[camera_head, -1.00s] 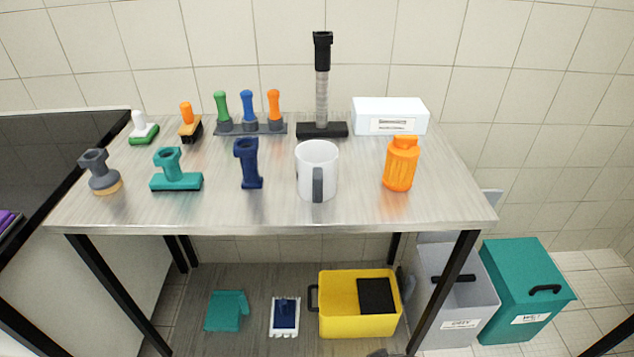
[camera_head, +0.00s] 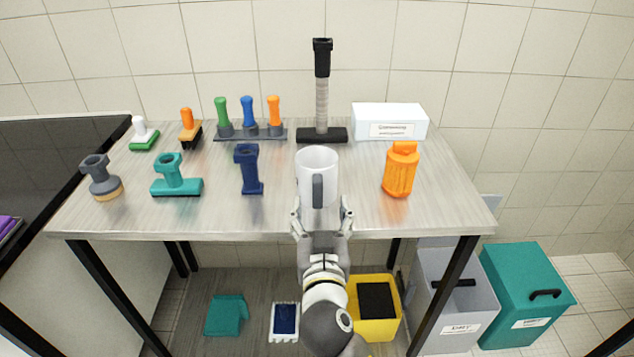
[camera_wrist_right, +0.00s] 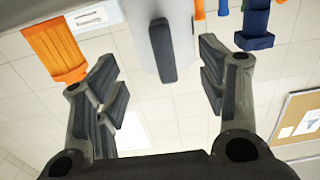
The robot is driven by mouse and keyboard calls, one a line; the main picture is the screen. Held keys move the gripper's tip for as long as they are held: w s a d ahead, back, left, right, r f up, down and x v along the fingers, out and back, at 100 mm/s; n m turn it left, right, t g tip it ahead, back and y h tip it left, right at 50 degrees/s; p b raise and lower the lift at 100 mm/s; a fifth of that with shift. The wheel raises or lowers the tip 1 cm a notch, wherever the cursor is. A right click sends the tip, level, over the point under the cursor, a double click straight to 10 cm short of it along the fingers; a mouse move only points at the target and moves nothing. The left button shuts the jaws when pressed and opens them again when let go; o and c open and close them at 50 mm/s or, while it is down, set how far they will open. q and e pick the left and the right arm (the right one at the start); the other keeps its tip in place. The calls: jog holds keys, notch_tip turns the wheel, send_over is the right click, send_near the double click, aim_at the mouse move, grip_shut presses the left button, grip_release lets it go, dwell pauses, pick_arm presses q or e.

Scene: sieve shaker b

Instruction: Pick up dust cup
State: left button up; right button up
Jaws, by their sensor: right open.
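The dust cup, which I take to be the white cup with a dark grey handle (camera_head: 305,168), stands upright near the table's front edge. Its handle faces me. My right gripper (camera_head: 322,214) has come up in front of the cup's lower part, fingers spread left and right. In the right wrist view, the cup (camera_wrist_right: 187,42) and its handle lie between and beyond the open fingers (camera_wrist_right: 160,82). No finger is clearly touching the cup. The cup's base is partly hidden by the gripper. My left gripper is not in view.
An orange bottle (camera_head: 400,172) stands right of the cup and a navy holder (camera_head: 248,170) left. A black-based upright tool (camera_head: 321,135) and white box (camera_head: 389,121) stand behind. The table (camera_head: 360,180) is bare between cup and bottle. A yellow bin (camera_head: 372,325) stands below.

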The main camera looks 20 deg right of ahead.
aim_at(318, 196)
jog(key=shift+x, duration=1)
jog(key=x, duration=0.1)
jog(key=p+x, duration=0.1)
jog(key=x, duration=0.1)
jog(key=p+x, duration=0.1)
jog(key=x, duration=0.1)
jog(key=shift+a+r, duration=0.25)
jog(key=shift+r, duration=0.05)
jog(key=shift+w+f, duration=0.1)
jog(key=shift+w, duration=0.1)
grip_shut()
